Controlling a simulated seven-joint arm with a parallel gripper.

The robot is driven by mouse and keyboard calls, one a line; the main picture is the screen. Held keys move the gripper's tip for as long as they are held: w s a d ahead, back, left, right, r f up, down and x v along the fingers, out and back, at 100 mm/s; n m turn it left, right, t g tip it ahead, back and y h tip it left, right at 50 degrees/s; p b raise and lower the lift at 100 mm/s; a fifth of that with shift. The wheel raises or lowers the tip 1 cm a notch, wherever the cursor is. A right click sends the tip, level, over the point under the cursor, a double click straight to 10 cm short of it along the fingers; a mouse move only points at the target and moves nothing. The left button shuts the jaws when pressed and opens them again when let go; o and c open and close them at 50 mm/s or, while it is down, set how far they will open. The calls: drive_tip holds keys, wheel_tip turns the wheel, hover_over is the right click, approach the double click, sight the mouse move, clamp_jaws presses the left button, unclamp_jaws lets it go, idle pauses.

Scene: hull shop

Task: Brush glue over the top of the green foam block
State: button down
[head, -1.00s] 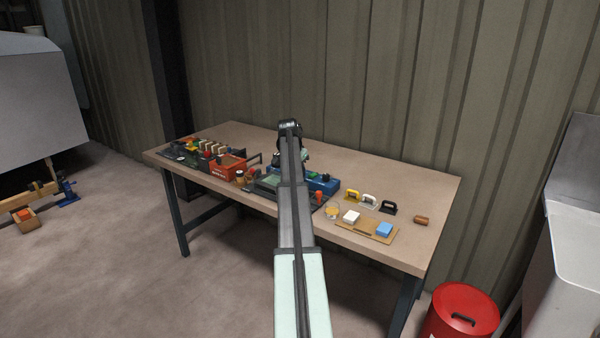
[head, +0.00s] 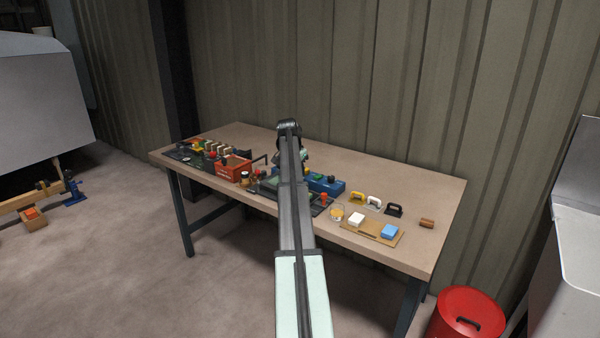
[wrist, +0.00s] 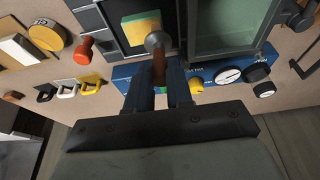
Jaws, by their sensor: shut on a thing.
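The foam block (wrist: 141,28) lies in a dark tray in the wrist view. Its green shows at the edges, and a yellow layer covers much of its top. My gripper (wrist: 160,80) is shut on the brush (wrist: 158,66), whose wooden handle stands between the fingers. The brush's metal collar is over the block's right part, and its bristles are hidden, so I cannot tell whether they touch. The glue pot (wrist: 47,36) has a yellow surface and a label; it also shows in the head view (head: 337,213). The arm hides the block in the head view.
A glass-topped tray (wrist: 225,27) is right of the block. A red-knobbed tool (wrist: 85,50) and several clamps (wrist: 90,86) are to the left. The bench's (head: 400,170) back right is clear.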

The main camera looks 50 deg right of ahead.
drive_tip(key=shift+r, duration=0.1)
idle(0.3)
wheel_tip(320, 180, up, 6)
drive_tip(key=shift+f, duration=0.1)
idle(0.8)
drive_tip(key=shift+w, duration=0.1)
